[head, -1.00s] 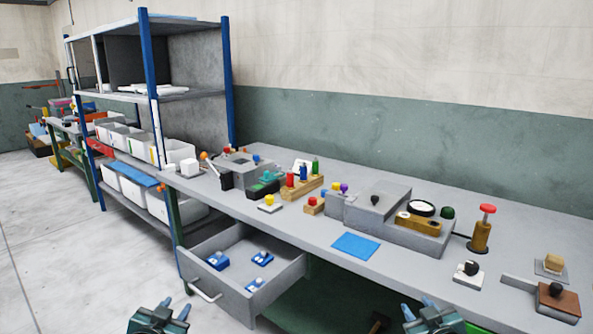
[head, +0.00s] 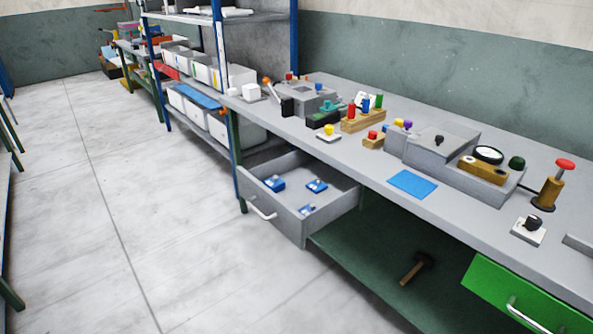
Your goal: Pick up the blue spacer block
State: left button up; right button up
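Three small blue blocks lie apart in the open grey drawer (head: 287,223) under the workbench. One blue block (head: 274,184) is at the left, another blue block (head: 317,186) is toward the back right. A third blue block (head: 306,210) is near the drawer's front right. Each has a paler patch on it. I cannot tell which of them is the spacer block. Neither of my grippers is in the head view now.
The bench top holds a flat blue mat (head: 412,184), a wooden peg holder (head: 363,121), a grey press unit (head: 440,147) and a red-knobbed post (head: 551,186). A green drawer (head: 535,301) is at the lower right. A hammer (head: 416,268) lies on the lower shelf. The floor at the left is clear.

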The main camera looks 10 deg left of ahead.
aim_at(316, 187)
jog(key=i+l+u, duration=0.1)
jog(key=i+l, duration=0.3)
jog(key=i+l+u, duration=0.15)
jog(key=i+l, duration=0.25)
jog(key=l, duration=0.2)
